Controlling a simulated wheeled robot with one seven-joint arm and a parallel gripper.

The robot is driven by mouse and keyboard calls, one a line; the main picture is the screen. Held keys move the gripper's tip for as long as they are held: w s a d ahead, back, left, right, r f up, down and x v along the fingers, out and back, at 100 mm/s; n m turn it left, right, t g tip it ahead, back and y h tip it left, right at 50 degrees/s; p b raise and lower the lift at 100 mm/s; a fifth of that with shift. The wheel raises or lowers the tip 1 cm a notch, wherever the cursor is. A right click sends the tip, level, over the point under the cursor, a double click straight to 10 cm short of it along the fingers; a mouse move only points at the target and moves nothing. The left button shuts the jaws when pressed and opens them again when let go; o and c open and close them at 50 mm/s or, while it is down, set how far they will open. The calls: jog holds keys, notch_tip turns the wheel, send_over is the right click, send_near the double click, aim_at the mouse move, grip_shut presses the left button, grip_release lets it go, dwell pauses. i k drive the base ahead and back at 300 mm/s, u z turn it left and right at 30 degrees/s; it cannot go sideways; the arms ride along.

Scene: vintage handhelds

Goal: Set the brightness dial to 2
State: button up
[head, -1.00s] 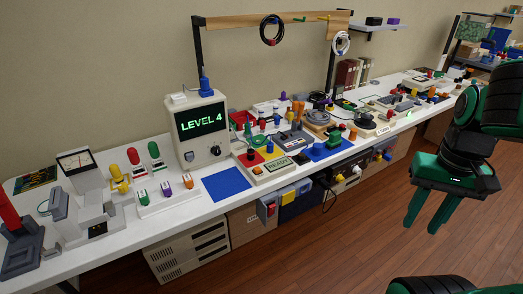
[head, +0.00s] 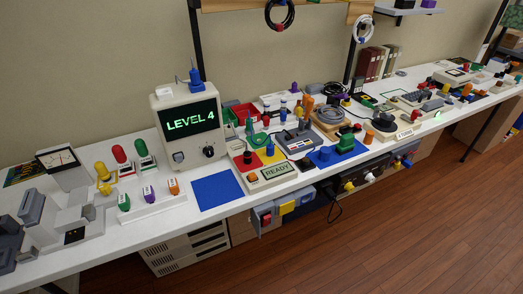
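A cream monitor (head: 161,127) stands upright on the white bench. A smaller round part (head: 178,157) sits low on the left of that face. My gripper is not in view, and nothing touches the dial.
A blue mat (head: 217,191) lies in front of the monitor, leaving clear room there. A "READY" panel (head: 275,173) and several gadgets crowd the right. Colored switches (head: 149,195) and a meter (head: 62,166) stand left. Wooden floor (head: 330,250) is free before the bench.

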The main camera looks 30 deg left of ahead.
aim_at(208, 151)
jog(key=z, duration=0.35)
jog(key=k, duration=0.65)
jog(key=u, duration=2.15)
jog(key=i, duration=0.5)
jog(key=u, duration=0.05)
